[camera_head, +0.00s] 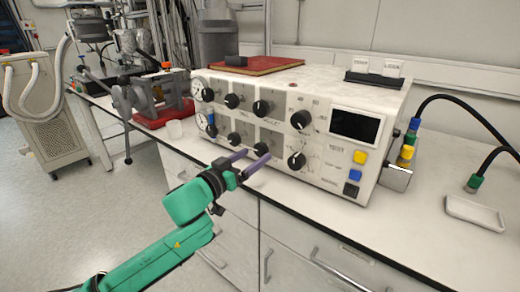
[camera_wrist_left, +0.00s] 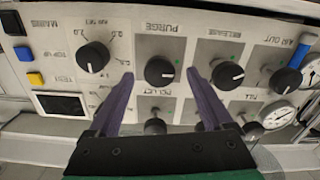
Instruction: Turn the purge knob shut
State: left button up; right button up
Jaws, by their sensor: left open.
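The purge knob (camera_wrist_left: 158,71) is a round black knob on the white control panel, with an upside-down PURGE label beside it in the left wrist view. In the left wrist view the fingertips (camera_wrist_left: 160,75) lie on either side of the knob, with nothing held. I cannot tell whether they touch it. My right gripper is not in view.
Other black knobs (camera_head: 296,160) (camera_wrist_left: 94,57) sit close on both sides. A dark display (camera_head: 354,125) and coloured buttons (camera_head: 360,157) are to the right. A blue handle (camera_wrist_left: 299,54) shows in the left wrist view. The bench edge (camera_head: 330,231) runs below the panel.

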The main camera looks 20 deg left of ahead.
aim_at(259, 152)
pick_arm(q)
jog(key=x, duration=0.4)
jog(key=shift+s, duration=0.1)
jog(key=shift+c, duration=0.3)
grip_shut()
